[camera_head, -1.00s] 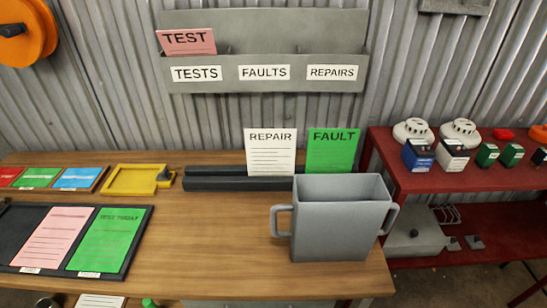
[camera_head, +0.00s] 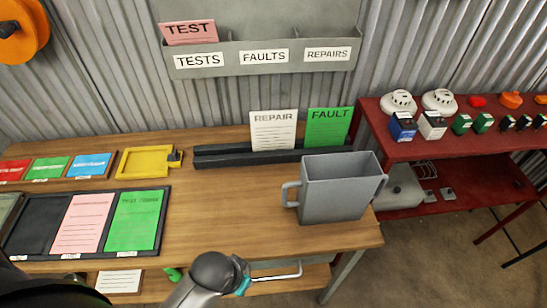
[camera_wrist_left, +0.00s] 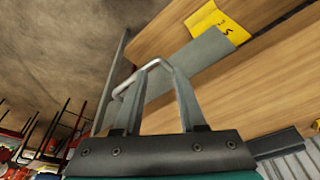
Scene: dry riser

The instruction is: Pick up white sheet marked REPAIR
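The white sheet marked REPAIR (camera_head: 273,131) stands upright in the dark slotted rack (camera_head: 222,160) at the back of the wooden bench. The green FAULT sheet (camera_head: 328,127) stands just to its right. My left gripper (camera_head: 278,277) is low at the front edge of the bench, well apart from the sheet. In the left wrist view its two fingers (camera_wrist_left: 161,76) stand apart with no sheet between them. A thin bent metal bar shows at the fingertips, and I cannot tell what it belongs to. My right gripper is not in view.
A grey two-handled bin (camera_head: 339,190) stands in front of the rack's right part. A wall holder (camera_head: 281,69) has TESTS, FAULTS and REPAIRS pockets. A dark tray (camera_head: 35,227) holds pink and green sheets at left. The bench middle is clear.

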